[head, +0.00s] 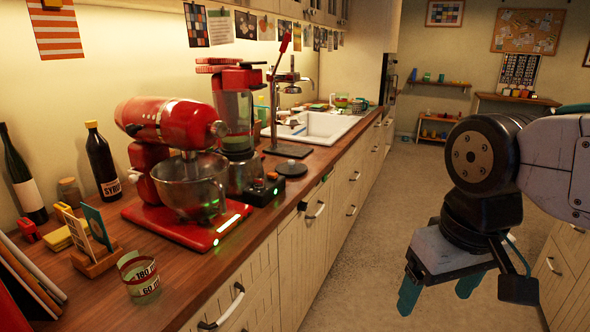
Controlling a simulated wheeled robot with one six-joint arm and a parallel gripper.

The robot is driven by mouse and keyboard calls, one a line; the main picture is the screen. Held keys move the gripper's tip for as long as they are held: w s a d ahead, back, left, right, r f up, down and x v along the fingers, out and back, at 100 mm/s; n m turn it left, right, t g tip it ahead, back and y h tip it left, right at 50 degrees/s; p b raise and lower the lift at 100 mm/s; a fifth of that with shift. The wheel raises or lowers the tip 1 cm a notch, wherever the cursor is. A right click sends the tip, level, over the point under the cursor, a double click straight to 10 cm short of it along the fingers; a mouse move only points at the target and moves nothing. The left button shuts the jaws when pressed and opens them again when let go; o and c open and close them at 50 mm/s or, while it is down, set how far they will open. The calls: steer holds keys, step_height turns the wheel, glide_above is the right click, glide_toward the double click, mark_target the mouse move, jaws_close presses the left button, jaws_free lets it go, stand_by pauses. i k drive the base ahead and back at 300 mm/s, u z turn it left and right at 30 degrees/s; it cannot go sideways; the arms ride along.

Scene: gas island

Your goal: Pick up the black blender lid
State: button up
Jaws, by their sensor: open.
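A flat black disc with a small raised middle, which looks like the black blender lid (292,168), lies on the wooden counter near its front edge. It is just right of the dark blender base with an orange knob (262,188). My gripper (438,290) hangs over the floor at the lower right, in front of the cabinets and well apart from the lid. Its teal fingers point down, spread open, with nothing between them.
A red stand mixer (170,165) with a metal bowl stands left of the blender. A lever press (284,105) stands behind the lid, with a sink (318,127) farther along. A measuring cup (139,273) is at the near left. The floor aisle (370,230) is clear.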

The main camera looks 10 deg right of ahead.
mark_target(290, 168)
steer(key=z, duration=0.8)
steer(key=i, duration=1.4)
steer(key=u, duration=0.55)
steer(key=i, duration=0.7)
steer(key=u, duration=0.8)
